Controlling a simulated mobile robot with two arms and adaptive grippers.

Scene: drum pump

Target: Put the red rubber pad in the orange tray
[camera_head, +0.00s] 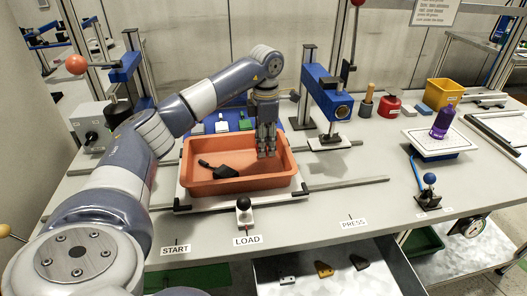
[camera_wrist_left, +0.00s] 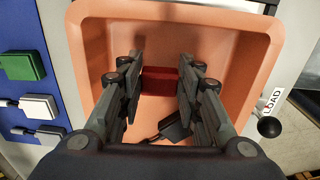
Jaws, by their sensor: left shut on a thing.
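The orange tray (camera_head: 240,186) stands on a white plate in the middle of the bench. My left gripper (camera_head: 266,155) points down over the right part of the tray, fingertips inside its outline. In the left wrist view the red rubber pad (camera_wrist_left: 160,80) lies between the two fingers (camera_wrist_left: 161,72), and the gripper is shut on it. The pad is over the tray (camera_wrist_left: 258,45); I cannot tell whether it touches the floor. The pad is not clearly seen in the head view. A black paddle-like piece (camera_head: 222,170) lies in the tray. My right gripper is not in view.
A blue press (camera_head: 328,95) stands right of the tray. A blue rack with green and white pads (camera_wrist_left: 25,100) is beside the tray. A black knob (camera_head: 243,204) stands in front. A purple bottle (camera_head: 442,122) and yellow bin (camera_head: 446,93) are at right.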

